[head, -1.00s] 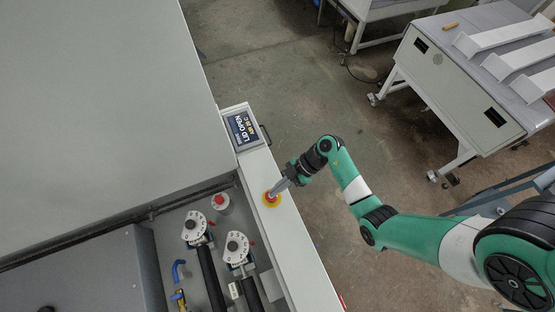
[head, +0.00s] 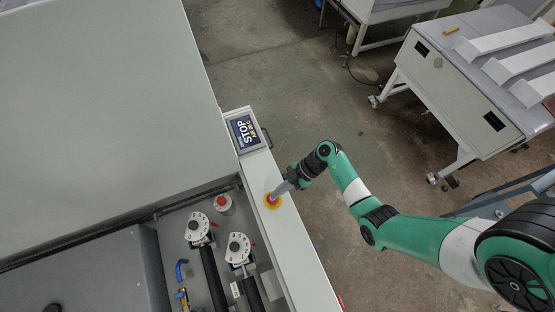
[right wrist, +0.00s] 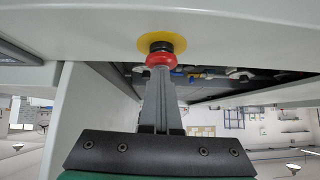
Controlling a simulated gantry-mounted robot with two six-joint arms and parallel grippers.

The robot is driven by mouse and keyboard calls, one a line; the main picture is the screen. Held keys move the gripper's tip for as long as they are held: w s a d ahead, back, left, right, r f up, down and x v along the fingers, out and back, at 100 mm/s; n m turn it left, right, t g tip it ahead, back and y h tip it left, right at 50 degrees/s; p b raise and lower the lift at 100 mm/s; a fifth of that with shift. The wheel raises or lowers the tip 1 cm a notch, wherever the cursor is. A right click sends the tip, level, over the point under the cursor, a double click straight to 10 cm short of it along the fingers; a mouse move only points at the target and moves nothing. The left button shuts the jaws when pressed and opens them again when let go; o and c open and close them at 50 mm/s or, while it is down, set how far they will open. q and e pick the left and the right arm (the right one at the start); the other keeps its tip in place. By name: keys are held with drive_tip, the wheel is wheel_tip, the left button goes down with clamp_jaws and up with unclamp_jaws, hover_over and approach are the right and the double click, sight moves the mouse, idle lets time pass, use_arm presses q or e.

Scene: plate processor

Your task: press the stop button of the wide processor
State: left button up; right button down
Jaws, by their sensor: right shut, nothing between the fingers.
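The wide processor (head: 105,90) fills the left of the head view. Its red stop button on a yellow disc (head: 273,201) sits on the light side rail. My right gripper (head: 275,194) is shut and empty, with its fingertips at the button and partly covering it. In the right wrist view, the closed fingertips (right wrist: 159,72) meet the red button head (right wrist: 159,60), in front of the yellow disc (right wrist: 162,42). The small display (head: 244,132) on the processor reads "STOP". My left gripper is not in view.
Rollers with white round end pieces (head: 238,249) and another red-topped knob (head: 223,203) lie in the open bay left of the rail. A wheeled table with white channels (head: 470,85) stands at upper right. Bare floor (head: 300,90) lies between.

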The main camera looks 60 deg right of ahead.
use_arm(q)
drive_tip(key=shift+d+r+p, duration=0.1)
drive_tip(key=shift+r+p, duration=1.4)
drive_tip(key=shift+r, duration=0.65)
use_arm(e)
drive_tip(key=w+a+r+v, duration=0.1)
drive_tip(key=r+v, duration=0.1)
drive_tip(key=v, duration=1)
drive_tip(key=shift+r, duration=0.25)
drive_tip(key=shift+a, duration=0.1)
